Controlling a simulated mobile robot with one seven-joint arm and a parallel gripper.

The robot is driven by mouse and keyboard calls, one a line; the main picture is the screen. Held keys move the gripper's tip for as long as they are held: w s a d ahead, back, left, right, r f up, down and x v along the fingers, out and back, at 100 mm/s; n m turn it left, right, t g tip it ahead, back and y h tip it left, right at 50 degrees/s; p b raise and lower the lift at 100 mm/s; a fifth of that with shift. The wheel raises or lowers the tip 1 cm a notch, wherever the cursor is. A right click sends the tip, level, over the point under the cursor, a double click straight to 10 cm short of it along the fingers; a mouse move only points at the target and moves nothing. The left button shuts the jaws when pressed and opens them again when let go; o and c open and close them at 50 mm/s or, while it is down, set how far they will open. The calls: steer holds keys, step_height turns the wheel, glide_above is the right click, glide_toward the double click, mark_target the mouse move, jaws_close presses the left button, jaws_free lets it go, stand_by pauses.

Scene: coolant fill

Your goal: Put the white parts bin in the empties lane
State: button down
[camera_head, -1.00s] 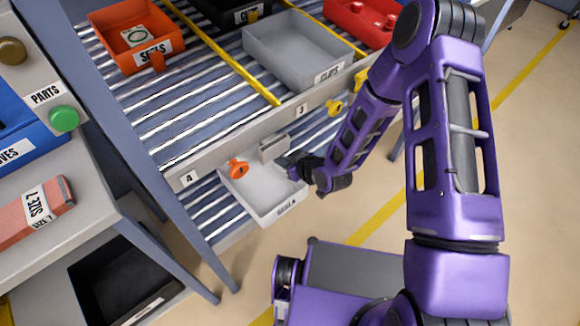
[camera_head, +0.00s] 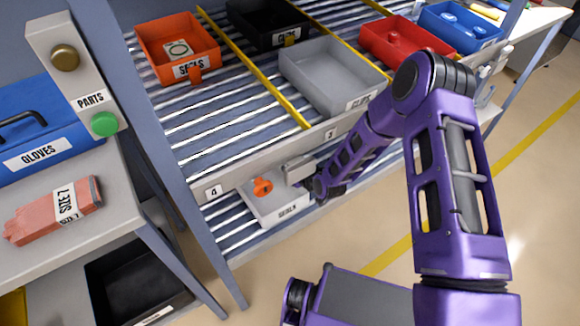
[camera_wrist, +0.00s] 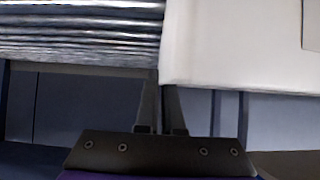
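My gripper (camera_head: 310,184) is at the bin's right side. In the wrist view the fingers of my gripper (camera_wrist: 163,92) are close together at the bin's edge and appear shut on it; their tips are hidden.
Upper lanes hold an orange SEALS bin (camera_head: 158,60), a grey CLIPS bin (camera_head: 325,62) and a red bin (camera_head: 395,60). A PARTS and GLOVES bench (camera_head: 110,190) stands left.

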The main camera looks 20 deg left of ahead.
steer(key=shift+f, duration=0.3)
steer(key=c, duration=1)
jaws_free()
steer(key=shift+o, duration=0.2)
steer(key=shift+r, duration=0.1)
steer(key=shift+r+p, duration=1.75)
steer(key=shift+r, duration=1.65)
steer(key=shift+d+f, duration=0.1)
steer(key=shift+d, duration=0.05)
